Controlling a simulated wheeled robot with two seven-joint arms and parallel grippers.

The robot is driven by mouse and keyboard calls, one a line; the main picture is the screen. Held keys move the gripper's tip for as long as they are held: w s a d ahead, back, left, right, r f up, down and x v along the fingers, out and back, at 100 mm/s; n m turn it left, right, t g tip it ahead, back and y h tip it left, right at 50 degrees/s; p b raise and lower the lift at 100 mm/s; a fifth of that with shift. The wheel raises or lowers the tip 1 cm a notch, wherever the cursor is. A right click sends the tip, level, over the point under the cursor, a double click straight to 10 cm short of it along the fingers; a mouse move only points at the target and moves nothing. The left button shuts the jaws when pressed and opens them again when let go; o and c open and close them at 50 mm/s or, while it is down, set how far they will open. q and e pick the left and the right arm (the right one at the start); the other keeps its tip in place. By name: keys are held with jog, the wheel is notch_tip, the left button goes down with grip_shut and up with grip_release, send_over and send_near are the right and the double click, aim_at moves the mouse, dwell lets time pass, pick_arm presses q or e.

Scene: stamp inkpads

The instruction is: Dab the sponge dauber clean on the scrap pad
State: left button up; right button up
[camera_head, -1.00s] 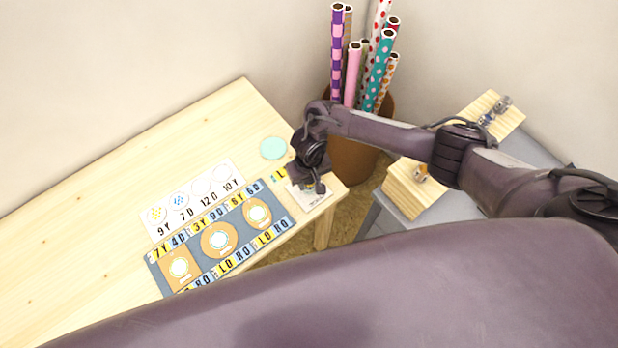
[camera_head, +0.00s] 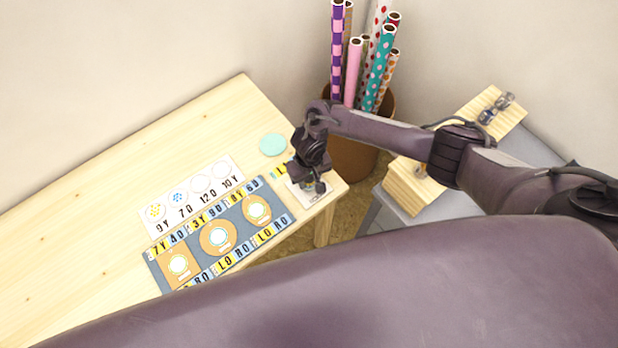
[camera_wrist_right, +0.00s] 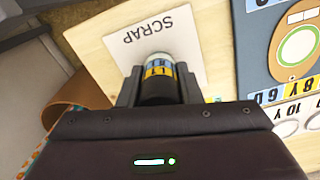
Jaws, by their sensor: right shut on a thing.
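My right gripper (camera_head: 313,183) is over the scrap pad (camera_head: 308,203) at the right end of the wooden table. In the right wrist view the gripper (camera_wrist_right: 159,90) is shut on the sponge dauber (camera_wrist_right: 158,72), a short cylinder with blue and yellow lettered bands and a pale end. The dauber points at the white scrap pad (camera_wrist_right: 184,38), marked SCRAP, and covers part of it. Its sponge face is hidden, so I cannot tell whether it touches the pad. My left gripper is not in view.
A blue-grey mat (camera_head: 237,256) with several round inkpads lies left of the scrap pad. A white card (camera_head: 209,180) with printed circles and a mint disc (camera_head: 273,144) lie behind. A pot of patterned rolls (camera_head: 358,160) stands beyond the table. The table's left is clear.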

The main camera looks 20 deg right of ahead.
jog(key=shift+f, duration=0.4)
dwell(1.7)
jog(key=shift+r, duration=0.1)
jog(key=shift+r+p, duration=0.4)
jog(key=shift+p, duration=0.35)
jog(key=shift+r, duration=0.2)
notch_tip(320, 180, up, 4)
jog(key=p, duration=0.5)
jog(key=shift+r, duration=0.2)
jog(key=shift+f, duration=0.1)
jog(key=shift+w, duration=0.1)
